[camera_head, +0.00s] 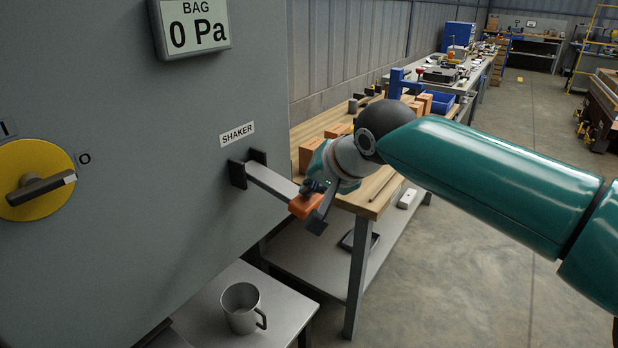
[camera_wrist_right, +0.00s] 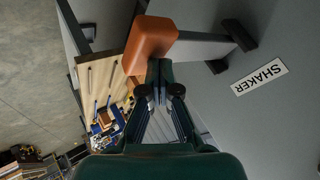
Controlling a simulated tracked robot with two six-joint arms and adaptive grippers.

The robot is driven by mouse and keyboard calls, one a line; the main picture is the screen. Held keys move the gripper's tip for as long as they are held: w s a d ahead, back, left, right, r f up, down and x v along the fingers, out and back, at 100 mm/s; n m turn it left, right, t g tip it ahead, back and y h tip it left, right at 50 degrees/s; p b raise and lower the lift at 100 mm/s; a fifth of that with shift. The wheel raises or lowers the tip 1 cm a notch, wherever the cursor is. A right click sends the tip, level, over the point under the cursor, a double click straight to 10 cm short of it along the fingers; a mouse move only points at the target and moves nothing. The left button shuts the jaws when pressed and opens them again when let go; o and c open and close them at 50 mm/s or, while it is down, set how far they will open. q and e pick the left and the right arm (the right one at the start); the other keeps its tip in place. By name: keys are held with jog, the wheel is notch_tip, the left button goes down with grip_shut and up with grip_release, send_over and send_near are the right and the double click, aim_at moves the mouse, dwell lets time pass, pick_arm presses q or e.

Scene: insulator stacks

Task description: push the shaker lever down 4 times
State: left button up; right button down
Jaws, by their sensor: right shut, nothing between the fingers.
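The shaker lever (camera_head: 270,181) is a grey bar that sticks out of the grey cabinet below the SHAKER label (camera_head: 237,134). It slopes slightly down to an orange end grip (camera_head: 304,206). My right gripper (camera_head: 318,218) is at the orange grip, its fingers shut with nothing between them. In the right wrist view the orange grip (camera_wrist_right: 150,44) lies just past the shut fingertips (camera_wrist_right: 158,66), touching or very close; I cannot tell which. The lever bar (camera_wrist_right: 202,48) runs from it to a dark bracket (camera_wrist_right: 240,36). My left gripper is out of view.
The cabinet (camera_head: 150,200) carries a gauge (camera_head: 194,25) reading 0 Pa and a yellow rotary switch (camera_head: 38,180). A grey mug (camera_head: 241,308) stands on a low table (camera_head: 205,305) below the lever. A wooden bench (camera_head: 375,192) with orange blocks is behind my right gripper.

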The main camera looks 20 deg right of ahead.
jog(key=shift+r+p, duration=1.55)
jog(key=shift+r, duration=0.5)
jog(key=shift+w, duration=0.1)
notch_tip(320, 180, up, 5)
jog(key=p, duration=0.4)
dwell(0.9)
